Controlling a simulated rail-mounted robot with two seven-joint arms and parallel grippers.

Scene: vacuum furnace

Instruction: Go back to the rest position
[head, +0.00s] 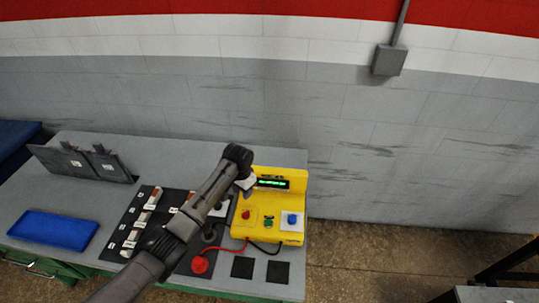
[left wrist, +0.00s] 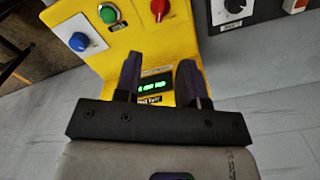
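My left arm reaches in from the bottom of the head view, over the table. My left gripper (head: 246,186) points down at the yellow control box (head: 262,206), close to its left side. In the left wrist view the two dark fingers of the left gripper (left wrist: 160,74) stand apart with nothing held between them. The box's lit green display (left wrist: 154,86) shows beyond them; I cannot tell whether the fingers touch the box. Its red knob (left wrist: 160,8), green button (left wrist: 108,13) and blue button (left wrist: 79,42) are clear of the fingers. My right gripper is in neither view.
The grey table (head: 190,148) carries a blue tray (head: 54,230), a dark panel stand (head: 84,163) and a black board (head: 128,218) with labelled parts. A red plug (head: 200,264) with a red lead lies before the box.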

